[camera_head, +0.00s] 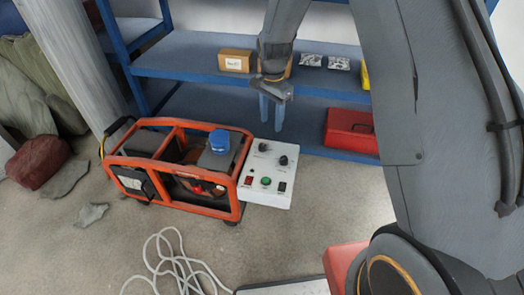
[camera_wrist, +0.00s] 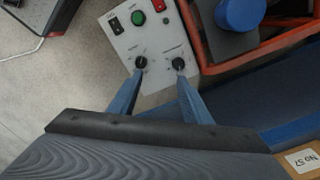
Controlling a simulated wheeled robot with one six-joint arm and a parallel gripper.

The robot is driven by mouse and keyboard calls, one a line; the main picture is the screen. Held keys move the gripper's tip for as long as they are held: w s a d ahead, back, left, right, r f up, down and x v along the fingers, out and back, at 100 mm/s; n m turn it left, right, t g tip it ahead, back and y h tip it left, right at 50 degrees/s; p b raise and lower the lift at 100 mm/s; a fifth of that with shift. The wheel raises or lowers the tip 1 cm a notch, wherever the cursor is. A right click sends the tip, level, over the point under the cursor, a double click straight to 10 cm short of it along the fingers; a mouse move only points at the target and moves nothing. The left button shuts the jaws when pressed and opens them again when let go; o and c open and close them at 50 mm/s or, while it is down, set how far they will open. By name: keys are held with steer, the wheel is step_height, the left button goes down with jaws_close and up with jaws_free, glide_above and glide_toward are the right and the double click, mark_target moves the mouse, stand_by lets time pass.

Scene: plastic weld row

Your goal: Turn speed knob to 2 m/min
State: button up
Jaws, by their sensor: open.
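A white control panel (camera_head: 262,196) is fixed to the right end of an orange-framed machine (camera_head: 183,207). It carries two black knobs, the left one (camera_head: 263,147) and the right one (camera_head: 284,160). In the wrist view the knob near the frame is at right (camera_wrist: 178,64) and the other at left (camera_wrist: 141,63). Their printed labels are too small to read surely, so I cannot tell which is speed or its setting. My gripper (camera_head: 271,124) is open and empty, above the panel's far edge. In the wrist view its fingertips (camera_wrist: 160,79) appear close to the two knobs; contact cannot be told.
The panel also has a green button (camera_head: 266,181), a red switch (camera_head: 249,180) and a black switch (camera_head: 282,187). A blue shelf (camera_head: 190,62) with a cardboard box (camera_head: 235,60) and a red toolbox (camera_head: 350,131) stands behind. A pale cable (camera_head: 172,262) lies on the floor in front.

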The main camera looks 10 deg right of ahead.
mark_target(262, 145)
steer(key=w+f+b, duration=0.1)
steer(key=f, duration=0.2)
steer(key=w+a+f+m, duration=0.1)
steer(key=w+f, duration=0.1)
steer(key=f, duration=0.1)
steer(key=w+a+f+m+b, duration=0.1)
steer(key=w+f, duration=0.1)
steer(key=f, duration=0.1)
steer(key=shift+w+a+b, duration=0.15)
steer(key=shift+b, duration=0.15)
step_height(262, 145, down, 7)
steer(key=shift+f+b, duration=0.2)
steer(key=shift+b, duration=0.4)
steer(key=c, duration=1)
steer(key=shift+c, duration=0.2)
